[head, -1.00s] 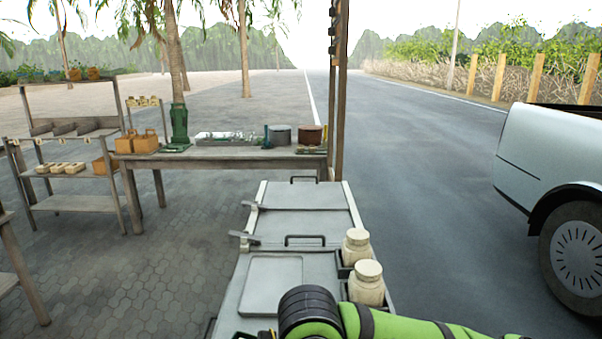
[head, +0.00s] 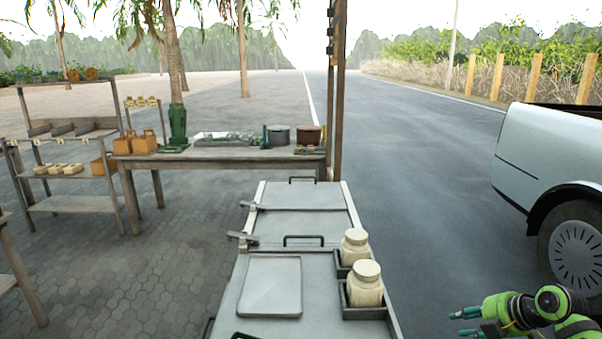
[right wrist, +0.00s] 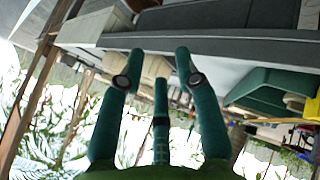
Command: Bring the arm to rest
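My right gripper (head: 467,322) is at the lower right of the head view, out over the road beside the cart. Its teal fingers point left. In the right wrist view the fingers (right wrist: 155,70) are spread apart with nothing between them. My left gripper is not in view. The grey cart (head: 262,222) stands in front of me. Two pale lidded jars, the nearer one (head: 365,285) and the farther one (head: 354,246), stand upright in dark holders at its right edge. A flat grey tray (head: 270,287) lies on the cart top and looks empty.
A wooden table (head: 225,154) behind the cart carries a green press-like device (head: 178,128), pots and a tray. A shelf (head: 70,203) stands at the left. A pale pickup truck (head: 545,155) stands at the right. The road between cart and truck is clear.

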